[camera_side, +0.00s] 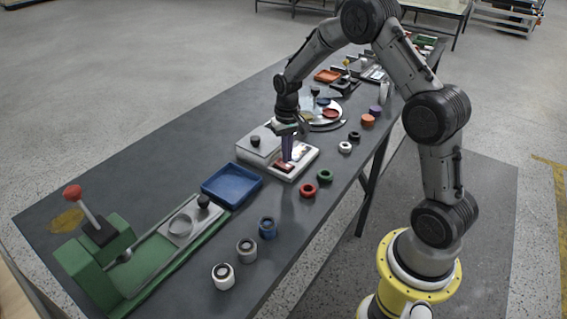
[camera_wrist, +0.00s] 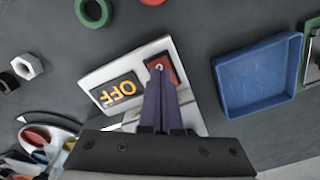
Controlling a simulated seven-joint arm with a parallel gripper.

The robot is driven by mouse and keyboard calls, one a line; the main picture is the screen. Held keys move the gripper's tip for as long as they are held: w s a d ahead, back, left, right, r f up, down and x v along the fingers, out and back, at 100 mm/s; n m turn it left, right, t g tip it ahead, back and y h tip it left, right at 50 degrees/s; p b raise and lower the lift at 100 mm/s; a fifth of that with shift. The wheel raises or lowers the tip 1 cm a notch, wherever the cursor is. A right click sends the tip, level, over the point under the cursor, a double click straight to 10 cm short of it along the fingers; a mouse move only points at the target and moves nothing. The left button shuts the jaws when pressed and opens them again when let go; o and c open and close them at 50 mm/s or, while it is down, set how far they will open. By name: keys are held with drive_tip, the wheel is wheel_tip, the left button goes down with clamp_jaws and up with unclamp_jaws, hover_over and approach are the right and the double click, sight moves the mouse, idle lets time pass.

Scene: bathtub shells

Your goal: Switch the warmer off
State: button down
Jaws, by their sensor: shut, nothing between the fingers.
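The warmer (camera_side: 258,144) is a pale box with a black knob on top and a white front panel, standing mid-table in the side view. Its panel (camera_wrist: 157,49) shows in the wrist view with a dark display (camera_wrist: 118,91) lit with the orange word OFF. Beside the display is a red switch (camera_wrist: 173,70) with a small pale mark. My gripper (camera_wrist: 159,72) is shut and empty, its purple fingertips over the red switch, touching it or just above; in the side view my gripper (camera_side: 287,158) points down at the panel. The fingers hide part of the switch.
A blue tray (camera_side: 232,186) sits next to the warmer. A green lever press (camera_side: 92,262) with a red knob stands at the near left. Red (camera_side: 308,191) and green (camera_side: 325,176) rings lie along the table's edge. A round plate (camera_side: 326,112) is behind.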

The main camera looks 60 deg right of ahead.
drive_tip(key=shift+r, duration=2.8)
wheel_tip(320, 180, up, 9)
drive_tip(key=n+t, duration=0.1)
drive_tip(key=t, duration=0.1)
hover_over(286, 165)
drive_tip(key=a, duration=0.4)
drive_tip(key=s+a+r+n+t, duration=0.1)
drive_tip(key=s+a+r+t, duration=0.1)
drive_tip(key=s+a+r, duration=0.45)
drive_tip(key=s+a+r+n+t, duration=0.1)
drive_tip(key=s+r, duration=0.1)
drive_tip(key=s, duration=0.5)
drive_tip(key=s+a+r+n+t, duration=0.1)
drive_tip(key=s+a+r+n, duration=0.15)
drive_tip(key=s, duration=0.35)
drive_tip(key=s+f, duration=0.4)
drive_tip(key=s, duration=0.2)
drive_tip(key=shift+s+f, duration=0.25)
drive_tip(key=shift+s, duration=0.1)
